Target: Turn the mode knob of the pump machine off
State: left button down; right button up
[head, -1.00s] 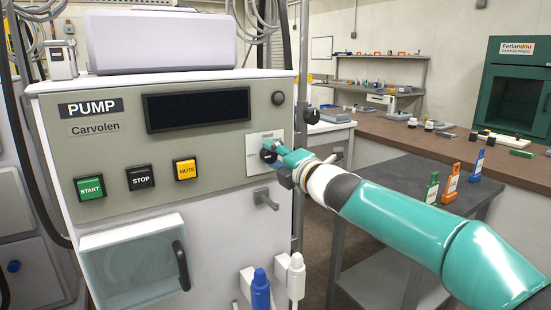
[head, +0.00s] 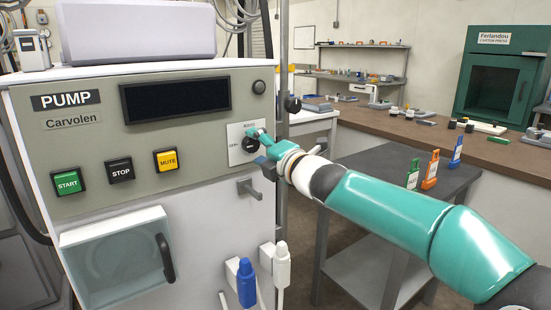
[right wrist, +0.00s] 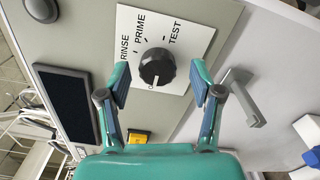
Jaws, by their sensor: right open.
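The pump machine (head: 215,185) stands at left with a black mode knob (head: 249,146) on a white plate (head: 236,131). In the right wrist view, the knob (right wrist: 157,66) is ringed by RINSE, PRIME and TEST labels, plus a label below it too small to read. A small pale mark shows on the knob's lower edge, but its exact setting is hard to tell. My right gripper (head: 258,146) is at the plate, open; in the wrist view its fingers (right wrist: 160,80) stand on either side of the knob with gaps, apparently not touching it. My left gripper is not in view.
A grey lever (head: 250,189) sticks out below the knob. Blue (head: 246,284) and white (head: 282,266) connectors hang below. A dark table (head: 385,172) with several coloured tags stands at right.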

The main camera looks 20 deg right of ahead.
jog(key=v, duration=1.1)
jog(key=a+f+m+g, duration=0.1)
jog(key=f+m, duration=0.3)
jog(key=f, duration=0.7)
jog(key=a+f+m+g, duration=0.2)
jog(key=f+m+g, duration=0.1)
jog(key=f, duration=0.9)
jog(key=a+f+m+g, duration=0.2)
jog(key=f+m+g, duration=0.1)
jog(key=f, duration=0.8)
jog(key=shift+s+a+f+m+h, duration=0.15)
jog(key=shift+s+f+m+h, duration=0.2)
jog(key=shift+m, duration=0.45)
jog(key=s+a+f+m+g, duration=0.1)
jog(key=s+f+m+g, duration=0.15)
jog(key=s+f, duration=0.4)
jog(key=s+a+f+m+g, duration=0.1)
jog(key=s+f+m+g, duration=0.2)
jog(key=f, duration=0.7)
jog(key=s+a+f+m+g, duration=0.15)
jog(key=s+f+m, duration=0.3)
jog(key=s, duration=0.45)
jog(key=s+f+m+g, duration=0.35)
jog(key=s+f, duration=0.25)
jog(key=s, duration=0.2)
notch_tip(320, 180, up, 25)
jog(key=s+m+p, duration=0.1)
jog(key=p, duration=2.4)
jog(key=shift+s+a+t, duration=0.15)
jog(key=shift+t, duration=0.2)
